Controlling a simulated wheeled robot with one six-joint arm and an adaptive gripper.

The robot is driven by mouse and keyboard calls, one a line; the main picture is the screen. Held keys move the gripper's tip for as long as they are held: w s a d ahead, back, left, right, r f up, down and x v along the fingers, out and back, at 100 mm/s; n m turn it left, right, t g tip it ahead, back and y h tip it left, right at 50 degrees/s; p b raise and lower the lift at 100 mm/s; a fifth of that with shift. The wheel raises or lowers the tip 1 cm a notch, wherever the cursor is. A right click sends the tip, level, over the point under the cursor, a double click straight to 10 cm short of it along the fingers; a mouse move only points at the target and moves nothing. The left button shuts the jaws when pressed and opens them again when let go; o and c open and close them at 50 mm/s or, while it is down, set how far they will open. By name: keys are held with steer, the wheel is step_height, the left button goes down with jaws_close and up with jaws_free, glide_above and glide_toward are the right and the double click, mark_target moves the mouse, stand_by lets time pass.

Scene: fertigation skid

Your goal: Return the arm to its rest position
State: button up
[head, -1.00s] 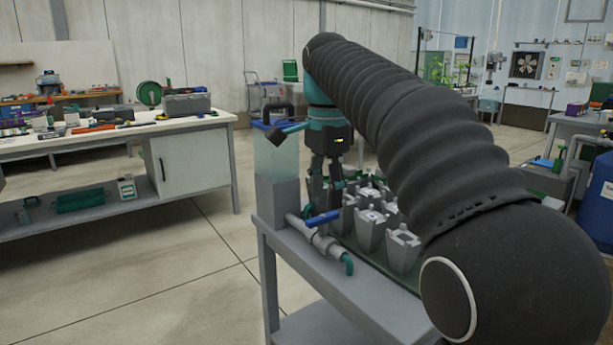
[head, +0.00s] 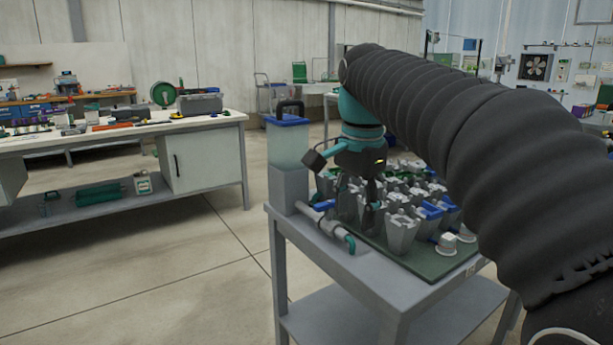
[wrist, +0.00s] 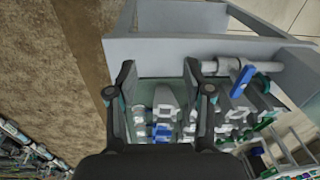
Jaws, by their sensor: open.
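My gripper (head: 360,200) hangs fingers down at the near left part of the skid, beside the grey pots (head: 403,232). My black sleeved arm reaches to it from the right of the head view. In the wrist view my gripper (wrist: 157,85) has its two fingers spread wide, with nothing between the tips. Several pots (wrist: 165,95) show beyond and between the fingers. In the head view the fingers overlap the pots, and I cannot tell whether they touch any.
The skid table (head: 390,300) carries a green tray (head: 445,265), a clear tank with a blue lid (head: 287,140), and a pipe with a blue-handled valve (head: 323,206). A white workbench (head: 200,125) with tools stands at the left. Open floor (head: 190,270) lies between them.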

steer(key=s+d+f+n+t, duration=0.2)
steer(key=s+f+n, duration=0.3)
steer(key=s+f, duration=0.4)
steer(key=s+d+f+n+t, duration=0.2)
steer(key=s+d+f+n, duration=0.2)
steer(key=s+f, duration=0.5)
steer(key=shift+s+d+n+t, duration=0.35)
steer(key=shift+s+d, duration=0.2)
steer(key=shift+d, duration=0.25)
steer(key=shift+f, duration=0.1)
